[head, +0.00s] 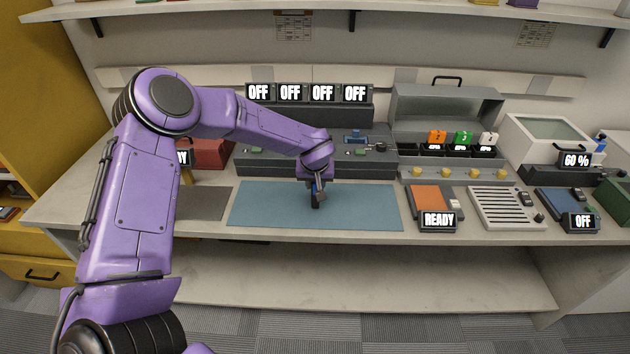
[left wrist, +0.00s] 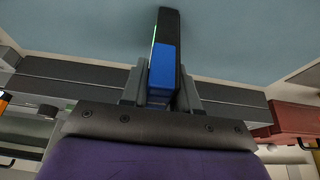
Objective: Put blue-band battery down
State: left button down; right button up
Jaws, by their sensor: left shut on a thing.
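My left gripper (head: 316,190) is over the blue mat (head: 265,205) in the head view, pointing down. In the left wrist view my left gripper (left wrist: 160,88) is shut on the blue-band battery (left wrist: 165,40), a dark block with a blue band and a thin green line along one edge. The battery's far end reaches out over the blue mat (left wrist: 235,35). In the head view the battery (head: 316,203) is small and dark under the fingers. Whether it touches the mat cannot be told. My right gripper is not in view.
Behind the mat stands a dark console (head: 290,160) with several OFF displays above it. A grey mat (head: 205,204) lies to the left. An orange-topped device (head: 432,200) reading READY and a slatted tray (head: 500,207) stand to the right. The blue mat around the gripper is clear.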

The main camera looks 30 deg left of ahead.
pick_arm(q)
jog(key=shift+f, duration=0.1)
jog(key=shift+f, duration=0.1)
jog(key=c, duration=0.8)
grip_release()
jog(key=shift+c, duration=0.2)
